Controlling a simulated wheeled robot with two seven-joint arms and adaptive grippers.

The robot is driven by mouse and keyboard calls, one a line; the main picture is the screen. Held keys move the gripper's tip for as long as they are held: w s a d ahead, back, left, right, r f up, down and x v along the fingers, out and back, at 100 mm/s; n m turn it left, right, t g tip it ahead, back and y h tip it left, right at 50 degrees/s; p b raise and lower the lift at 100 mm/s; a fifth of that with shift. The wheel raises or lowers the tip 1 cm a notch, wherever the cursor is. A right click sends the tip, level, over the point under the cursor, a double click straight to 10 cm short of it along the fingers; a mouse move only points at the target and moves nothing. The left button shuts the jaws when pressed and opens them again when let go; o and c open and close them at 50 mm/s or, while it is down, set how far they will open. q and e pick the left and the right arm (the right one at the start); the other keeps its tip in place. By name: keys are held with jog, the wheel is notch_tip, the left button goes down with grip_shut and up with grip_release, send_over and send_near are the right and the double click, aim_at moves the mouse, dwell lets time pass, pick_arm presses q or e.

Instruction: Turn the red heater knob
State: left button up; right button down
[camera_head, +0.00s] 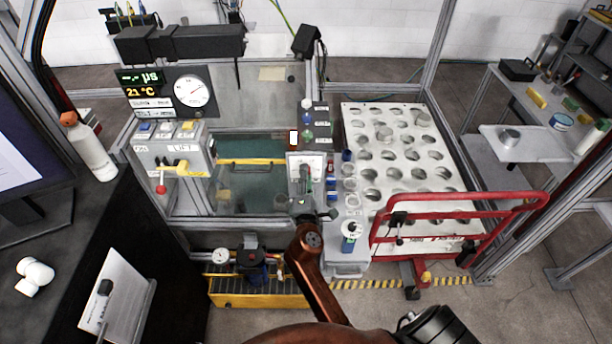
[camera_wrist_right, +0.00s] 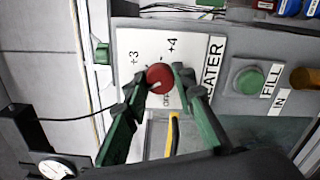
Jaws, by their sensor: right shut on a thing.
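The red heater knob (camera_wrist_right: 160,77) is round with a pale pointer line and sits on a white panel (camera_wrist_right: 135,43) marked "HEATER", "+3" and "+4" in the right wrist view. The pointer aims towards the lower part of the dial, near the "ON"/"OFF" lettering, which is partly covered. My right gripper (camera_wrist_right: 158,84) has its green fingers on either side of the knob and is shut on it. In the head view my right gripper (camera_head: 304,190) is in front of the heater panel (camera_head: 306,158) and hides the knob. My left gripper is not in view.
A green button (camera_wrist_right: 248,81) marked "FILL" is beside the heater panel. The lift box (camera_head: 170,150) with a red-tipped lever stands left of the glass tank. A white perforated rack (camera_head: 390,150) and a red rail frame (camera_head: 455,208) are to the right.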

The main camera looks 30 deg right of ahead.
jog(key=c, duration=1.6)
grip_release()
jog(key=r, duration=0.9)
jog(key=shift+w+a+r, duration=0.1)
jog(key=shift+a+r, duration=0.1)
jog(key=shift+r, duration=0.15)
jog(key=shift+d+r, duration=0.15)
jog(key=shift+d, duration=0.1)
jog(key=shift+a, duration=0.1)
